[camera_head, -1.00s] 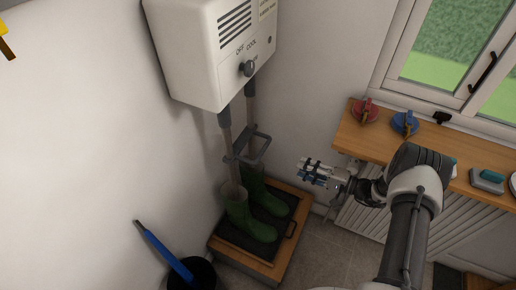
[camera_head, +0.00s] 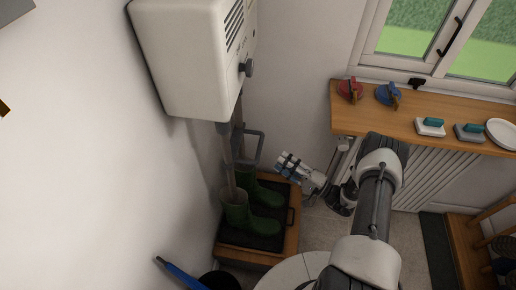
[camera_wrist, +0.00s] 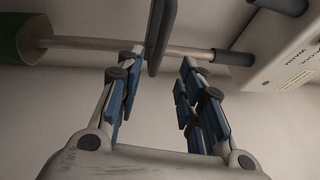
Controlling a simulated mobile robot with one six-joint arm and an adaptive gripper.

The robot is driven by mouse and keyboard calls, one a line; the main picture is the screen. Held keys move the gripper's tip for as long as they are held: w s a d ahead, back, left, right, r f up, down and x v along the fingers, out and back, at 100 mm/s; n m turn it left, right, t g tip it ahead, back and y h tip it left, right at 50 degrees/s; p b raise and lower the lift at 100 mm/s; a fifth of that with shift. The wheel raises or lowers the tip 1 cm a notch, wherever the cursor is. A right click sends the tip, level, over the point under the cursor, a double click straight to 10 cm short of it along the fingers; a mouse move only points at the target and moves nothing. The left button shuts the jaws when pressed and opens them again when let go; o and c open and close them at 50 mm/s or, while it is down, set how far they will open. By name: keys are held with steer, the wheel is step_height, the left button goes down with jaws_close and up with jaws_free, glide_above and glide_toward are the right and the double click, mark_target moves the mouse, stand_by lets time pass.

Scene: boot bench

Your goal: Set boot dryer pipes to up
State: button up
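The boot dryer's white box (camera_head: 190,60) hangs on the wall, with a dark knob (camera_head: 247,68) on its side. Two pipes (camera_head: 229,155) run down from it into a pair of green boots (camera_head: 239,214). A grey looped handle (camera_head: 255,147) is fixed across the pipes. My gripper (camera_head: 284,160) is just right of this handle, apart from it in the head view. In the wrist view its blue-padded fingers (camera_wrist: 158,90) are spread open with nothing between the pads.
The boots stand on a dark mat in a wooden tray (camera_head: 285,245). A wooden sill (camera_head: 350,122) at right holds red and blue items, brushes and a white plate (camera_head: 503,132). A blue-handled thing (camera_head: 178,272) is at bottom left.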

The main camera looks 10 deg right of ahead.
mark_target(259, 146)
steer(key=b+x, duration=0.1)
steer(key=x, duration=1)
steer(key=shift+b, duration=0.3)
steer(key=shift+c, duration=0.5)
jaws_close()
